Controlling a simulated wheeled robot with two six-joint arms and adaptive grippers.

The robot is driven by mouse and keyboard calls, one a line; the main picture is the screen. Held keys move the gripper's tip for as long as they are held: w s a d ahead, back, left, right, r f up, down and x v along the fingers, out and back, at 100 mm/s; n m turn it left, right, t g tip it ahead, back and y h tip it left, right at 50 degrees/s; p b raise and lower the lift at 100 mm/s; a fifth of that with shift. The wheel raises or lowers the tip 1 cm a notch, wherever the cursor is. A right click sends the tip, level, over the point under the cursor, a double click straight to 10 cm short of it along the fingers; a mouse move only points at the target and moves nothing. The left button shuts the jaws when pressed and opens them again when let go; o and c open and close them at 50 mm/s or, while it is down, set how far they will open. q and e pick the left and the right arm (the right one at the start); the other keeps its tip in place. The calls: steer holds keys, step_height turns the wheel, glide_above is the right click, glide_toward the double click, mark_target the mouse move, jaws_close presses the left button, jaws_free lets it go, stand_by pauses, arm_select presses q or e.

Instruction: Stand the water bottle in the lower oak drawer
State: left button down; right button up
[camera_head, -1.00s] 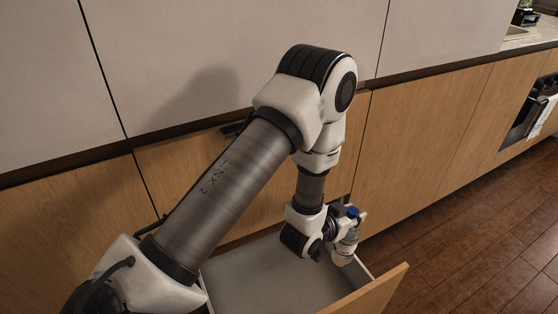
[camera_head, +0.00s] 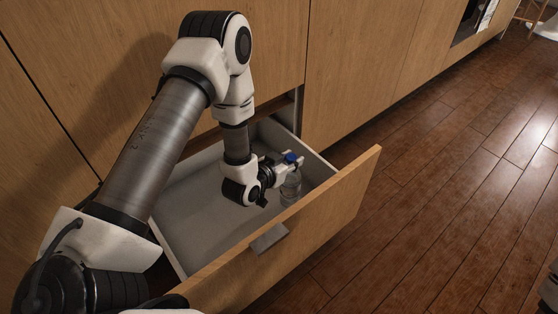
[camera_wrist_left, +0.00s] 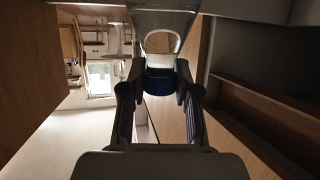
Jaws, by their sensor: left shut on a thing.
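The water bottle (camera_head: 291,186) is clear with a blue cap (camera_head: 291,158). It is about upright inside the open lower oak drawer (camera_head: 290,245), near the right end behind the front panel. I cannot tell whether its base touches the drawer floor. My left gripper (camera_head: 280,166) is shut on the bottle near its top, reaching in from the left. In the left wrist view the blue cap (camera_wrist_left: 160,82) shows between the fingers (camera_wrist_left: 160,100).
The drawer's pale floor (camera_head: 205,205) is bare left of the gripper. A grey handle (camera_head: 269,238) sits on the drawer front. Oak cabinet fronts (camera_head: 365,70) stand behind.

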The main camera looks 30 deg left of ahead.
arm_select(q)
step_height(320, 180, down, 4)
steer(key=shift+f+b, duration=0.2)
steer(key=shift+b, duration=0.75)
steer(key=c, duration=0.8)
jaws_free()
steer(key=shift+c, duration=0.2)
steer(key=p+v, duration=0.6)
steer(key=v, duration=0.6)
